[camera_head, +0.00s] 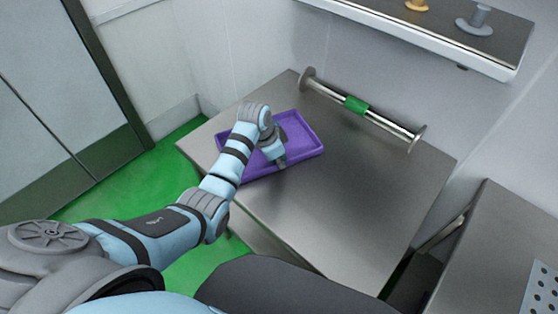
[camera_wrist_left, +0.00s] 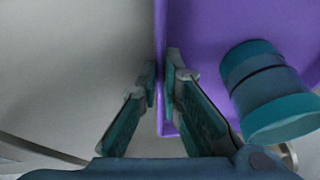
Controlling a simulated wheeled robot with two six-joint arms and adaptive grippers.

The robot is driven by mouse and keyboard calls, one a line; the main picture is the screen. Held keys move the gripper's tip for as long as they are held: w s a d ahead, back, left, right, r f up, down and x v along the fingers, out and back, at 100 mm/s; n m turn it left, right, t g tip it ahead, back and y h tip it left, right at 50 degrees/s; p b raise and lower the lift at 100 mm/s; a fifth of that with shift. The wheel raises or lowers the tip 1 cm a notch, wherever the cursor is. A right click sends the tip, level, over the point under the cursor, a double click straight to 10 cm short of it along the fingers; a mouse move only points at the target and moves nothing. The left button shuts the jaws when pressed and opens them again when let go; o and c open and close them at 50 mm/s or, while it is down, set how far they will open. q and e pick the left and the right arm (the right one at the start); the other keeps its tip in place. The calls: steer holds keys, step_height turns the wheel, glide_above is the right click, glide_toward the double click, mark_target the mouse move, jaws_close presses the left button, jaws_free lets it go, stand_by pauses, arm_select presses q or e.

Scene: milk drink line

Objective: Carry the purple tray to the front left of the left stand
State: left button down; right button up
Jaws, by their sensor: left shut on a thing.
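The purple tray (camera_head: 305,137) is a shallow rectangular tray at the back left part of the left stand (camera_head: 330,215), which has a bare steel top. My left gripper (camera_head: 279,160) is at the tray's near edge, and my arm hides part of the tray. In the left wrist view the fingers (camera_wrist_left: 164,78) are shut on the wall of the purple tray (camera_wrist_left: 205,22), one on each side. I cannot tell whether the tray touches the steel top. My right gripper is not in view.
A wall shelf (camera_head: 440,40) is at the top right. Another steel table (camera_head: 500,255) is at the right. The stand's middle and front are clear. A teal cylinder (camera_wrist_left: 262,85) shows over the tray.

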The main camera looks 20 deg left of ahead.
arm_select(q)
steer(key=c, duration=1.8)
jaws_free()
steer(key=shift+o, duration=0.2)
steer(key=p+v, duration=0.2)
steer(key=v, duration=1)
steer(key=shift+r, duration=0.1)
